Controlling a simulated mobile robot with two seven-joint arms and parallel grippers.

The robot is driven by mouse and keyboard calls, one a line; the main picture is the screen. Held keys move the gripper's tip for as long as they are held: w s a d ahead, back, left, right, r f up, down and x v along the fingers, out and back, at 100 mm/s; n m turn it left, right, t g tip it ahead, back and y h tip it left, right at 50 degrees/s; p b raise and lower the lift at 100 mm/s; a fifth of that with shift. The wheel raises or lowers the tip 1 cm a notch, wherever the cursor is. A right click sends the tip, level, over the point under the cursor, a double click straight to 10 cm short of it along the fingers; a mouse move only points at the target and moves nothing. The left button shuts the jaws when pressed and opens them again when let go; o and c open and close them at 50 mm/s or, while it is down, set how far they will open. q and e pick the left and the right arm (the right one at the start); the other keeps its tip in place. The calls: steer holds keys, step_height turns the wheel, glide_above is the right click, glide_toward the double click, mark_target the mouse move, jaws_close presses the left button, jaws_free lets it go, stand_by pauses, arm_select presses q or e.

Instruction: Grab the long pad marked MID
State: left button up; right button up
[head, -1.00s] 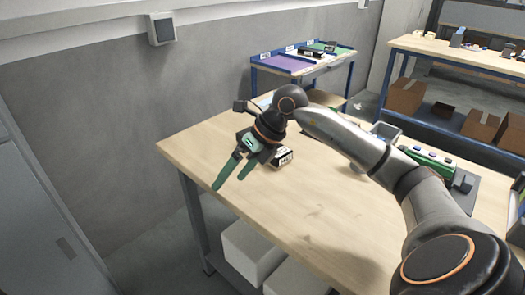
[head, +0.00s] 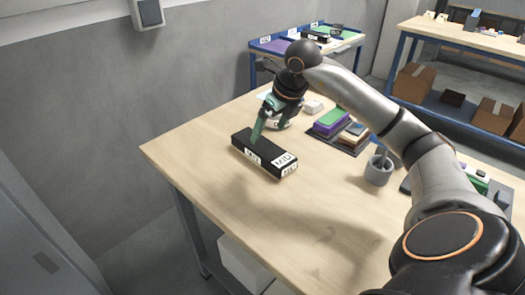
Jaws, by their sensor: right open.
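The long pad (head: 245,143) is a black block with white labels reading MID on its top and end. It lies flat on the wooden table (head: 215,200), left of the table's middle. My right gripper (head: 264,130) is open, tilted down over the pad's far side. Its green fingers overlap the pad in the picture. I cannot tell whether they touch it or straddle it. My left gripper is not in view.
A dark tray (head: 350,150) with green, purple and brown blocks stands behind the pad. A grey cup (head: 378,170) is right of it. A small white block (head: 313,105) lies at the back. The table's front left is clear.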

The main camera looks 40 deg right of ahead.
mark_target(263, 146)
steer(key=x, duration=0.9)
steer(key=shift+s+d, duration=0.1)
steer(key=shift+s, duration=0.05)
steer(key=shift+c, duration=0.3)
steer(key=c, duration=1.5)
steer(key=shift+r, duration=0.1)
jaws_close()
steer(key=shift+r, duration=0.1)
